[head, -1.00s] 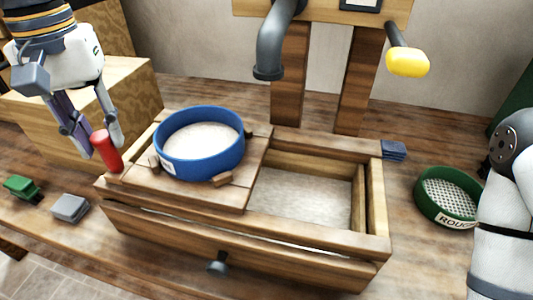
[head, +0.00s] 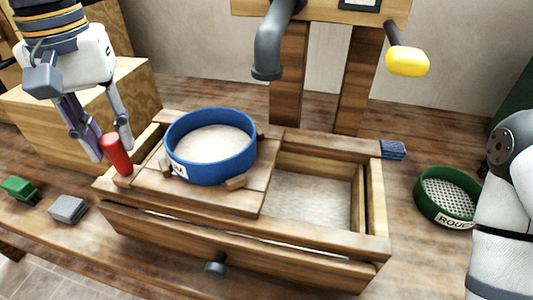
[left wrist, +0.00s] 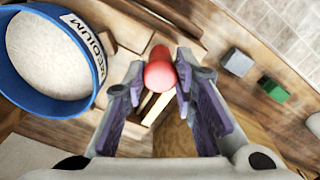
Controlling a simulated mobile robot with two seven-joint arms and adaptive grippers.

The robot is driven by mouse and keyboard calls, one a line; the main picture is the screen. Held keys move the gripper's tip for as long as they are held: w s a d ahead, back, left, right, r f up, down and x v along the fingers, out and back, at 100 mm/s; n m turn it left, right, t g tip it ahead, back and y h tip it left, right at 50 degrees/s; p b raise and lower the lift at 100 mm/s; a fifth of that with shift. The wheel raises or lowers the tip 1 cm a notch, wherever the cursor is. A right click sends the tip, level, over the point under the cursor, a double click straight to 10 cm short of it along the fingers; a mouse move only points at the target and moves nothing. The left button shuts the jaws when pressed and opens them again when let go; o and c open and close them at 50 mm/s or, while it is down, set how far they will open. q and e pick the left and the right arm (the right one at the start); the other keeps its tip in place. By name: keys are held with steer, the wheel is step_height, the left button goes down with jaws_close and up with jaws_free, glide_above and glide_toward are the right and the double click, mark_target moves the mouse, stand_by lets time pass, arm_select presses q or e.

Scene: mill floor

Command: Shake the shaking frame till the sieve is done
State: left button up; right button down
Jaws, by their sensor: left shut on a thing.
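The wooden shaking frame (head: 200,198) lies across the left part of a wooden box (head: 300,262). The blue sieve (head: 225,172) sits on it between small wooden blocks, with pale meal (head: 215,140) inside. In the left wrist view the sieve (left wrist: 85,108) shows the label "MEDIUM". My left gripper (head: 113,152) is shut on the upright red handle (head: 117,158) at the frame's left end. The red handle (left wrist: 159,74) is between the fingers in the left wrist view. My right gripper is out of view; only part of my right arm shows.
Pale meal lies in the box's open right part (head: 312,200). A green sieve (head: 447,205) marked "ROUGH" stands at the right. A grey spout (head: 268,50) and yellow-handled lever (head: 407,62) hang above. A grey block (head: 68,209) and green object (head: 19,188) lie left.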

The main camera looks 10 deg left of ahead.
arm_select(q)
steer(key=a, duration=0.5)
steer(key=shift+w+a, duration=0.25)
steer(key=shift+a, duration=0.15)
steer(key=d, duration=0.9)
steer(key=shift+s+d, duration=0.35)
steer(key=shift+s, duration=0.05)
steer(key=a, duration=0.9)
steer(key=shift+w+a, duration=0.3)
steer(key=shift+w, duration=0.1)
